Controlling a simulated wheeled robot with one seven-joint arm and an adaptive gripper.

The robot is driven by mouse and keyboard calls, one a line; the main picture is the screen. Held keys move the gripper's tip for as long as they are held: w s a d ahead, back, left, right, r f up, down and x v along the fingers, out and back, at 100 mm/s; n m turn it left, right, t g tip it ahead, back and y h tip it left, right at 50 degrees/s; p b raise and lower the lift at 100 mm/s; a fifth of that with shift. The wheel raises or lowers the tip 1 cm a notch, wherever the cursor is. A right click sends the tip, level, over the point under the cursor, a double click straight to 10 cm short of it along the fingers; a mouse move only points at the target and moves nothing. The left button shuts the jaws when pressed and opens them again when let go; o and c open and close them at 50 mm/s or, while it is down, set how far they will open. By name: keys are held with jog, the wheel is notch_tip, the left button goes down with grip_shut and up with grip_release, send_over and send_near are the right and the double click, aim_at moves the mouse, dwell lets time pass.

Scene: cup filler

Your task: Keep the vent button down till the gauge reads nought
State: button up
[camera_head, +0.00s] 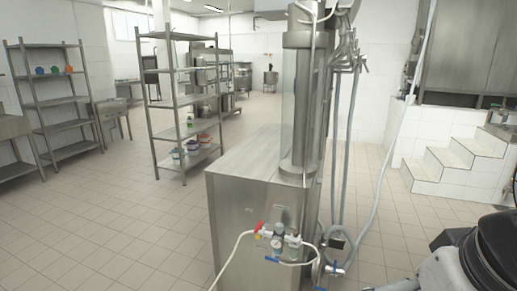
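A small round gauge (277,243) with a pale face sits on the air fittings at the lower front of the steel cup filler (240,203). It is too small to read. A dark knob (279,227) stands just above it. I cannot make out which part is the vent button. A red valve handle (258,228) is left of the gauge, and a blue handle (272,260) is below it. My gripper does not show; only part of my arm is in the lower right corner, apart from the fittings.
A white hose (229,257) hangs left of the fittings, and grey hoses (345,170) hang right of the filler. White tiled steps (443,167) stand at the right. Metal shelves (181,110) stand behind at the left. The tiled floor (110,235) at the left is clear.

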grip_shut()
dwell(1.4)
